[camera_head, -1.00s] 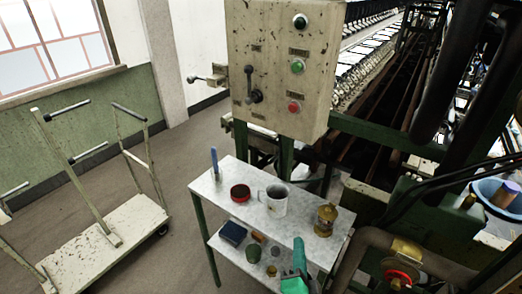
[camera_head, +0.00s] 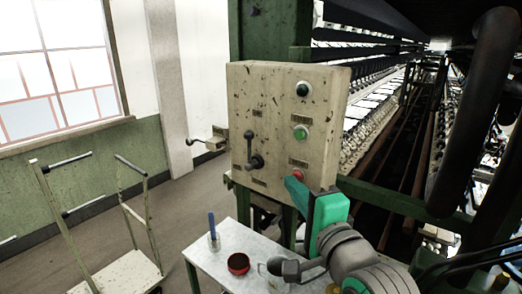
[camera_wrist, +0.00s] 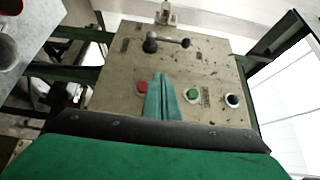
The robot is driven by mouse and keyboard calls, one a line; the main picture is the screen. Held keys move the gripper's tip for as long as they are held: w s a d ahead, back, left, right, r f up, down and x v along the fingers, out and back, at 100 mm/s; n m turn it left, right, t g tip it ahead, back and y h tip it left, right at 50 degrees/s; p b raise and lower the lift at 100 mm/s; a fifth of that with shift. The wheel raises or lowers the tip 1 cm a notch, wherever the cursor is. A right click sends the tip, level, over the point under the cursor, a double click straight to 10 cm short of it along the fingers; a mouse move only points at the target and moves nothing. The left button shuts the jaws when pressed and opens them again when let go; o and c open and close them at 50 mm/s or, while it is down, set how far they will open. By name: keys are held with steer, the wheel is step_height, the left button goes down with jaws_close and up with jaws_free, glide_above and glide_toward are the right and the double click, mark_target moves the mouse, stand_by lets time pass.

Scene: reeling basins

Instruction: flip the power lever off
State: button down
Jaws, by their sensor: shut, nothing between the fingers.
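The black lever (camera_head: 250,148) on the front of the speckled control box (camera_head: 275,110) points up from its round hub. In the wrist view the same lever (camera_wrist: 168,42) lies sideways beyond my fingers, its knob to the right. My gripper (camera_head: 294,184) is at the lower right of the box front, by the red button. In the wrist view my gripper (camera_wrist: 161,76) has its teal fingers together, empty, apart from the lever. A second handle (camera_head: 205,143) sticks out from the box's left side.
A red button (camera_wrist: 142,87), a green button (camera_head: 300,132) and a dark button (camera_head: 303,89) line the box's right part. Below stands a small table (camera_head: 215,262) with a cup and a red tin. A cart (camera_head: 125,275) stands at left.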

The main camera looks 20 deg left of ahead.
steer(key=r, duration=0.3)
steer(key=shift+s+a, duration=0.15)
steer(key=shift+s, duration=0.1)
steer(key=shift+w+a, duration=1.45)
steer(key=shift+a, duration=0.2)
steer(key=shift+w+a, duration=1.4)
steer(key=shift+a, duration=0.3)
steer(key=shift+w+a, duration=1.45)
steer(key=shift+a, duration=0.2)
